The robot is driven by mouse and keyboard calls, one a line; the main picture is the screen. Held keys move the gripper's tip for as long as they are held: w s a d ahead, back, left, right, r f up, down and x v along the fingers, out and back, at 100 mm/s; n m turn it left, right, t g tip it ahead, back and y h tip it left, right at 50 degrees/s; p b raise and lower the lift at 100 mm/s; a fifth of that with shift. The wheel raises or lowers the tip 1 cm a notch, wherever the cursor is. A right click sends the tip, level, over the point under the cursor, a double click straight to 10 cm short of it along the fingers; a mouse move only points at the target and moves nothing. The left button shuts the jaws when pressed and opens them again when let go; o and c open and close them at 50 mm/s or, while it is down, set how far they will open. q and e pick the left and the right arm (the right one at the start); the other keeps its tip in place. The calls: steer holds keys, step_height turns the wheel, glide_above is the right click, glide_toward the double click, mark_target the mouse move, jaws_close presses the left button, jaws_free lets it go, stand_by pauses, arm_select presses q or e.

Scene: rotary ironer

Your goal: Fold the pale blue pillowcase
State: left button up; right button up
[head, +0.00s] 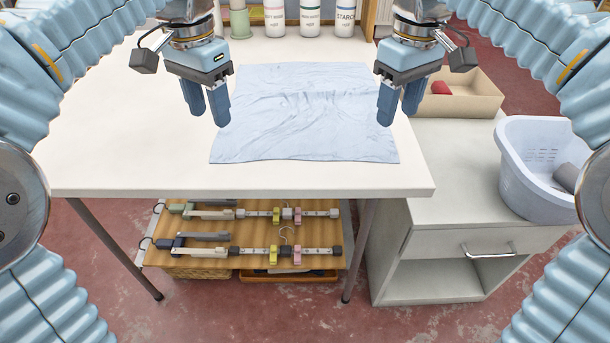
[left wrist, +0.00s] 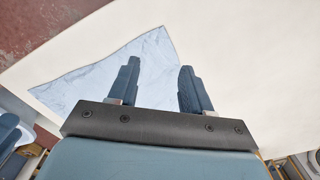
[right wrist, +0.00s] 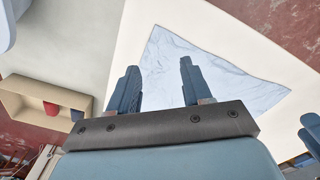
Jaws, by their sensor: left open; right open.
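The pale blue pillowcase (head: 305,120) lies spread out and wrinkled on the white table (head: 130,150), as a rough four-sided sheet. My left gripper (head: 207,118) is open and empty above its left edge. My right gripper (head: 397,115) is open and empty above its right edge. In the left wrist view the pillowcase (left wrist: 110,80) shows beyond and between the open fingers (left wrist: 157,82). In the right wrist view the pillowcase (right wrist: 215,75) shows beyond the open fingers (right wrist: 158,82). Neither gripper visibly touches the cloth.
Several bottles (head: 310,18) stand at the table's back edge. A low cabinet (head: 450,230) at the right carries a beige box (head: 465,100) with a red item, and a pale laundry basket (head: 535,170). Hangers (head: 285,250) lie on a shelf below. The table's left part is clear.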

mark_target(220, 154)
arm_select(q)
step_height(220, 154, down, 7)
steer(key=shift+f, duration=0.2)
arm_select(e)
step_height(220, 154, down, 7)
steer(key=shift+f, duration=0.15)
arm_select(q)
steer(key=shift+f, duration=0.15)
arm_select(e)
steer(key=shift+f, duration=0.15)
arm_select(q)
jaws_close()
arm_select(e)
jaws_close()
